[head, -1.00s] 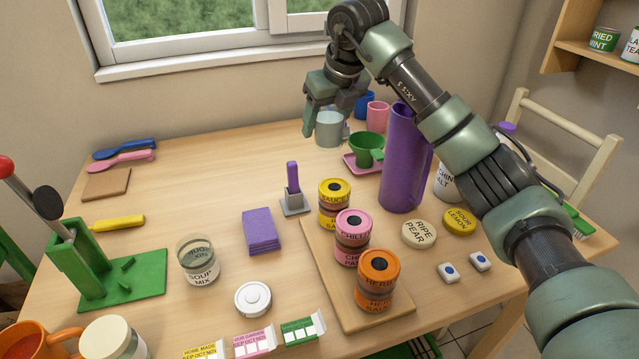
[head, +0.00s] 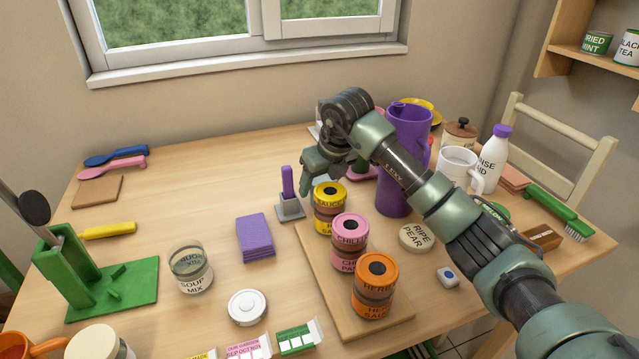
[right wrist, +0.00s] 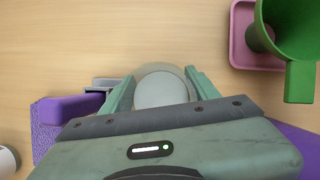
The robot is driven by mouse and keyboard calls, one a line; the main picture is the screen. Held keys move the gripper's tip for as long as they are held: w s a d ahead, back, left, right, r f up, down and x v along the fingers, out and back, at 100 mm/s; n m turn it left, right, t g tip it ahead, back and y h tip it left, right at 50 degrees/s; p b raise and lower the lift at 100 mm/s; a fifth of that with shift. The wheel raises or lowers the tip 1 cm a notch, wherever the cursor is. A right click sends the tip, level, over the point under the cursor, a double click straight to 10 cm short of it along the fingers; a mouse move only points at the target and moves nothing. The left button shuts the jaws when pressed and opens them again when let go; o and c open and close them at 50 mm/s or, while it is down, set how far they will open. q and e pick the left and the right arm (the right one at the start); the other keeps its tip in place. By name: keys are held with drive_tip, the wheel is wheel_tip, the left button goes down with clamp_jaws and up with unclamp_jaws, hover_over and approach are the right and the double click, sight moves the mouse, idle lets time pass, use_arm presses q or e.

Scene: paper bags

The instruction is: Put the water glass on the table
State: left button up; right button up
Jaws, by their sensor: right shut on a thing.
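The water glass (right wrist: 162,86) shows in the right wrist view as a round, greyish, see-through vessel between the fingers of my right gripper (right wrist: 158,84). The gripper is shut on it. In the head view my right gripper (head: 320,180) is low over the table (head: 220,205), just behind the yellow-lidded jar. The glass cannot be made out there. Whether its base touches the table I cannot tell. My left gripper is not in view.
The yellow-lidded jar (head: 329,199), a purple-handled tool in a grey holder (head: 289,195) and a tall purple jug (head: 399,150) stand close around the gripper. A pink tray (right wrist: 240,45) with a green vessel (right wrist: 295,40) is nearby.

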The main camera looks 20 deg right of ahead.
drive_tip(key=o, duration=1.8)
drive_tip(key=shift+r, duration=0.1)
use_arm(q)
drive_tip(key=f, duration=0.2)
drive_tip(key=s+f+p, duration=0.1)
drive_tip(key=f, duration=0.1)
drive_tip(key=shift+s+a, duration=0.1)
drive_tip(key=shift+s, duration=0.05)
use_arm(e)
drive_tip(key=v, duration=1.2)
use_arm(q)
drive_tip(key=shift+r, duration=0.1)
